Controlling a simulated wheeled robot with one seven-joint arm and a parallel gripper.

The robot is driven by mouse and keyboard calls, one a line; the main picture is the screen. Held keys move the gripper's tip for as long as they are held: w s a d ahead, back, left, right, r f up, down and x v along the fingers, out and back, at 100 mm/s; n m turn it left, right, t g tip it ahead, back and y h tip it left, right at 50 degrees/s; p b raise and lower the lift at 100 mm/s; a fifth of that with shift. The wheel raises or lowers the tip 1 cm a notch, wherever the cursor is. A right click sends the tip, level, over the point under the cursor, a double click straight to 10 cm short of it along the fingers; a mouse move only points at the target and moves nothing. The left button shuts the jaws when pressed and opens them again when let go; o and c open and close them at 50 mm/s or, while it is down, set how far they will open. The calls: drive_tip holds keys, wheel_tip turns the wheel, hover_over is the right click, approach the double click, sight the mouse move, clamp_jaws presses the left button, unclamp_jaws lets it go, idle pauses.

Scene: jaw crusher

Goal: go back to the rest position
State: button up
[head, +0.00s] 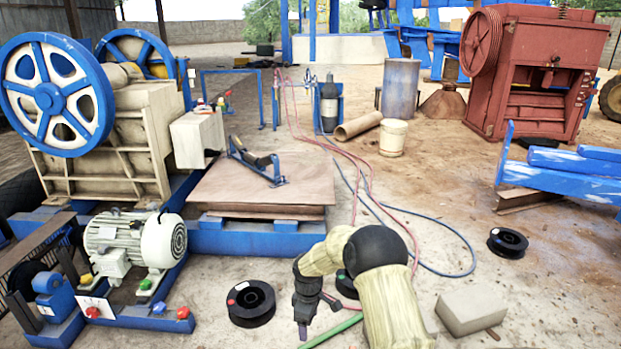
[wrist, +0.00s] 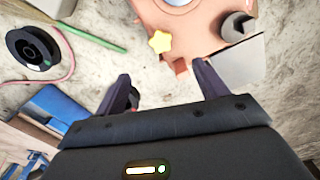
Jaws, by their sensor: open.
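My arm reaches down at the bottom middle of the head view, and my gripper (head: 303,330) points down over the dirt floor. In the wrist view my gripper (wrist: 163,72) is open, with its two dark fingers wide apart. Pale ground and the edge of a pinkish-orange surface (wrist: 182,50) show between and beyond the fingers. I see nothing clamped between them. A small dark and reddish bit beside the left finger is too unclear to name.
In the head view, black spools (head: 251,303) and a green rod (head: 332,332) lie near my gripper. An electric motor (head: 133,240) and blue-wheeled crusher (head: 120,130) stand left. A grey block (head: 470,311) lies right. A yellow star (wrist: 160,41) shows in the wrist view.

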drive_tip(key=s+d+r+m, duration=0.4)
drive_tip(key=s+d+r, duration=0.2)
drive_tip(key=r, duration=0.3)
drive_tip(key=s+d+r+m+t, duration=0.1)
drive_tip(key=s+d+r+m, duration=0.2)
drive_tip(key=s, duration=0.4)
drive_tip(key=s+d+r+m+t, duration=0.1)
drive_tip(key=s+d+r+m, duration=0.3)
drive_tip(key=s, duration=0.3)
drive_tip(key=s+d+r+m, duration=0.3)
drive_tip(key=s, duration=0.4)
wheel_tip(320, 180, up, 30)
drive_tip(key=p, duration=3)
drive_tip(key=shift+w, duration=0.45)
